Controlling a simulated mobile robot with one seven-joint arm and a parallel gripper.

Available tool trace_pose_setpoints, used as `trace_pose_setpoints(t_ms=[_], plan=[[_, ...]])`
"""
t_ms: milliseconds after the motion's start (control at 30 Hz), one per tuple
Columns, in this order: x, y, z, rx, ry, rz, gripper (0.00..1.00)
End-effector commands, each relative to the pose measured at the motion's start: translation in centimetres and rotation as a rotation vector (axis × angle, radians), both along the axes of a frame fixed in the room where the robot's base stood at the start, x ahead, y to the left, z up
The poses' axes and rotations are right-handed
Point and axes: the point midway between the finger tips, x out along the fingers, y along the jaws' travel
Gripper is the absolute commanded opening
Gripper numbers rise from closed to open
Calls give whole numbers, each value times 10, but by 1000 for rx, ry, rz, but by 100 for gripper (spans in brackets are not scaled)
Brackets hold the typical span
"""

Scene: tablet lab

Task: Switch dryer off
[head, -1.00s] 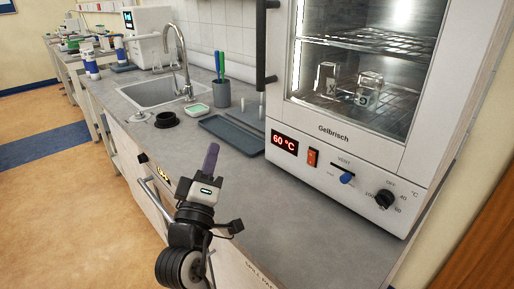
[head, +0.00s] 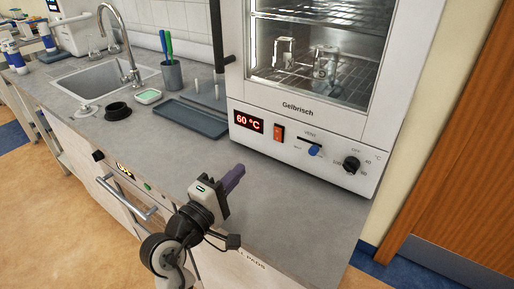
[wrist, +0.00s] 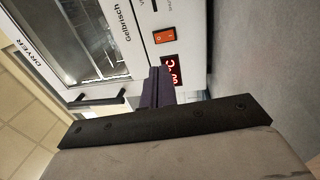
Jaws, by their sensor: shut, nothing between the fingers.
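The dryer (head: 300,115) is a white cabinet with a glass door, standing on the grey counter. Its front panel has a red display (head: 248,121) reading 60 °C. Right of it is an orange-red rocker switch (head: 279,132), which looks lit, then a blue vent slider (head: 314,150) and a black round knob (head: 351,165). My gripper (head: 234,177) is shut and empty, above the counter's front part and apart from the panel. In the wrist view the shut fingers (wrist: 157,87) partly cover the display (wrist: 170,71), and the switch (wrist: 164,36) shows beyond them.
A dark tray (head: 190,119), a cup with pens (head: 172,75), a green-white dish (head: 148,96) and a sink (head: 95,82) are left of the dryer. The counter before the dryer is clear. A wooden door (head: 465,170) is at the right.

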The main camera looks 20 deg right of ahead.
Motion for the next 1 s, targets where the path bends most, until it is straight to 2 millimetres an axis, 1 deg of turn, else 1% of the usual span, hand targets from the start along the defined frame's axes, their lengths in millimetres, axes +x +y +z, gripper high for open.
trace_pose_setpoints(t_ms=[167, 400, 600, 800, 1000], plan=[[14, -21, 6, 0, 0, -6, 0], [46, -61, 14, 0, 0, -5, 0], [69, -89, 18, 0, 0, -3, 0], [81, -104, 18, 1, -2, -1, 0], [83, -107, 17, 0, -2, 0, 0]])
